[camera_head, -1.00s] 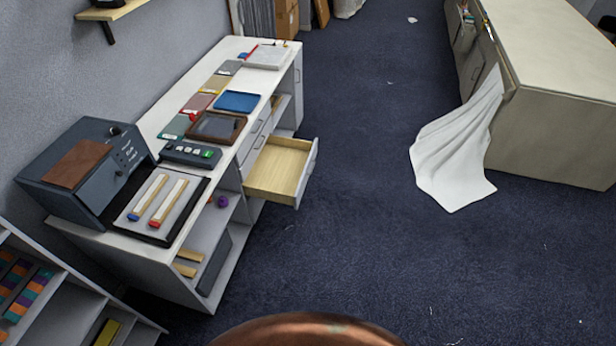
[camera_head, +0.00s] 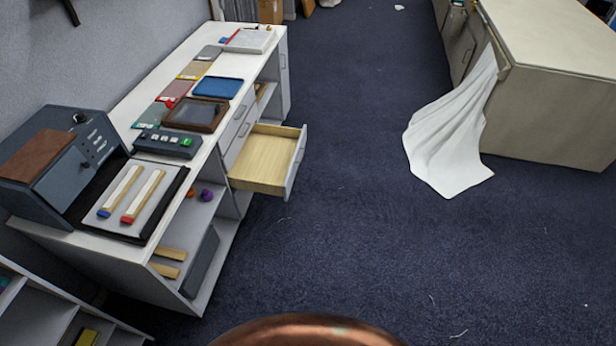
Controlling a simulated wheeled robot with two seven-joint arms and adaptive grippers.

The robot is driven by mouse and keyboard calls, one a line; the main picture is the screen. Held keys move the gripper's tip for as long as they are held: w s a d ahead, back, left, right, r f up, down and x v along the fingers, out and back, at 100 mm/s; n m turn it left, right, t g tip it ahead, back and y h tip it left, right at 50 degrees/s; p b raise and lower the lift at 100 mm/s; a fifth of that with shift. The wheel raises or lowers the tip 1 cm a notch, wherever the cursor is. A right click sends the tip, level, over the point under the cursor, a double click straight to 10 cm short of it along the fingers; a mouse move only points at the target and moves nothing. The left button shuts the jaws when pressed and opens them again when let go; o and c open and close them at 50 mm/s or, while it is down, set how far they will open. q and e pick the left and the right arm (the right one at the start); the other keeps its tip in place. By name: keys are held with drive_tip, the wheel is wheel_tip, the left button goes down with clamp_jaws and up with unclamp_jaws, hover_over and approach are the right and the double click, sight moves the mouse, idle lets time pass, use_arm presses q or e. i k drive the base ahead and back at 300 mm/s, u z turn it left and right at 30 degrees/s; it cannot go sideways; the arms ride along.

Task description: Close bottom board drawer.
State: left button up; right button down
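The open drawer (camera_head: 262,163) sticks out of the front of the white cabinet (camera_head: 105,255), to the right. Its pale wooden inside looks empty, and its white front panel (camera_head: 296,163) faces right. It is the lowest drawer that I can make out in its column. Closed drawer fronts (camera_head: 238,130) sit just above it. Neither of my grippers shows in the head view.
The cabinet top holds a dark box machine (camera_head: 62,160), a tray with two brushes (camera_head: 143,195), a button panel (camera_head: 168,143) and several small boards. Blue carpet (camera_head: 350,200) in front is clear. A white cloth (camera_head: 450,135) hangs from the long counter (camera_head: 560,90) at right.

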sight(268, 163)
drive_tip(key=z, duration=0.15)
drive_tip(key=i, duration=1.25)
drive_tip(key=u, duration=0.95)
